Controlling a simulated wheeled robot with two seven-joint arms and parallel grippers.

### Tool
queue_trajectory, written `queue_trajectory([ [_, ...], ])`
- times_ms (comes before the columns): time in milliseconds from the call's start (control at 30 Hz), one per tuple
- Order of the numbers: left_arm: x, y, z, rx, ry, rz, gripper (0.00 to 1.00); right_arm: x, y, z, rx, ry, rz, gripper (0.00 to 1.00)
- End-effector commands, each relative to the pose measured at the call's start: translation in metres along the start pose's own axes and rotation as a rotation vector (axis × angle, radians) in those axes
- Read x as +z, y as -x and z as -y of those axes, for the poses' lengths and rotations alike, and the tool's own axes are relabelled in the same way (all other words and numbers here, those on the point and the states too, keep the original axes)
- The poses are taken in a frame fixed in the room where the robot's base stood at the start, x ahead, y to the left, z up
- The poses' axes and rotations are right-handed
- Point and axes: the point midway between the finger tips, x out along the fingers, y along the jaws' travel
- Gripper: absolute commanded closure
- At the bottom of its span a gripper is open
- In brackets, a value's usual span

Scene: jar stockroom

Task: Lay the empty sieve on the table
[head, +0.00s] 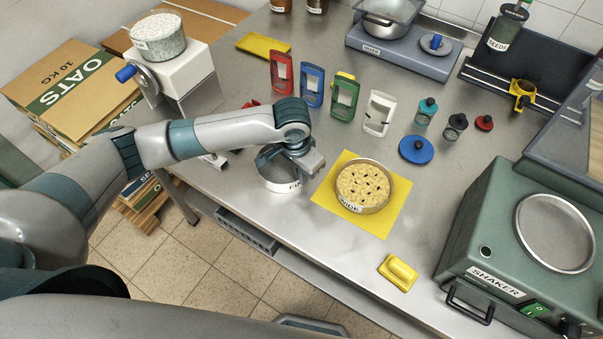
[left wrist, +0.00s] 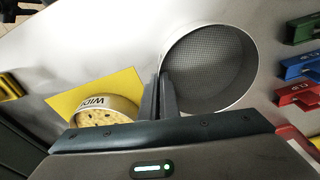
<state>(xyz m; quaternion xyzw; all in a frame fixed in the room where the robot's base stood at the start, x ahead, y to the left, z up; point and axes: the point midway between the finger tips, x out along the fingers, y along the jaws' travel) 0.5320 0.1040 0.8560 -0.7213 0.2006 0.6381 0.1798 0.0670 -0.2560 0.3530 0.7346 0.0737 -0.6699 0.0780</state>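The empty sieve (head: 278,183), a round metal one with a white label partly reading "FIN", is under my left forearm in the head view. Its bare grey mesh (left wrist: 212,68) shows in the left wrist view. My left gripper (head: 302,166) is over the sieve's right side. Its fingers (left wrist: 160,97) are close together at the sieve's rim and look shut on it. The sieve is at or just above the table (head: 240,205); I cannot tell whether it touches. Part of it is hidden by my arm. My right gripper is not in view.
A sieve labelled "WIDE" (head: 361,187), full of pale grains, stands on a yellow mat (head: 388,222) just right. Red (head: 282,72), blue (head: 312,86), green (head: 345,98) and white (head: 379,113) frames stand behind. The shaker (head: 480,238) is at right. The table's front edge is close.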

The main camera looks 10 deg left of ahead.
Motion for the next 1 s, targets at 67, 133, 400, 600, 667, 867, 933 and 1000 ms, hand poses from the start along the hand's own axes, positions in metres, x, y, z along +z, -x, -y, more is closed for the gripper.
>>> queue_trajectory([
  [67, 0.0, 0.0, 0.0, 0.0, 0.0, -0.001, 1.0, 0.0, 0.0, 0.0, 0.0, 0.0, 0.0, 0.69],
  [133, 0.0, -0.001, 0.0, 0.0, 0.0, -0.001, 1.0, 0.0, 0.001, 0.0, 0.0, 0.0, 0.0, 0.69],
  [400, 0.0, -0.002, 0.0, 0.0, 0.0, 0.0, 0.79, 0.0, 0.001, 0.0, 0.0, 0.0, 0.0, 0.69],
  [600, 0.0, -0.001, 0.0, 0.0, 0.0, 0.0, 0.79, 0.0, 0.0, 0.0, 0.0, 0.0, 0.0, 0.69],
  [667, 0.0, 0.001, 0.0, 0.0, 0.0, 0.0, 0.79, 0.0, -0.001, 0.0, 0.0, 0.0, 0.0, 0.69],
  [867, -0.001, 0.018, 0.0, 0.0, 0.0, -0.002, 0.79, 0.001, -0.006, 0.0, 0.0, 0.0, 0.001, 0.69],
  [933, -0.001, 0.029, 0.0, 0.0, -0.001, -0.003, 0.79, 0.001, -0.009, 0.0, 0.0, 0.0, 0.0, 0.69],
  [1000, -0.001, 0.04, 0.0, 0.0, -0.001, -0.004, 0.79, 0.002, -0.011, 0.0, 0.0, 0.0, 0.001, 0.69],
])
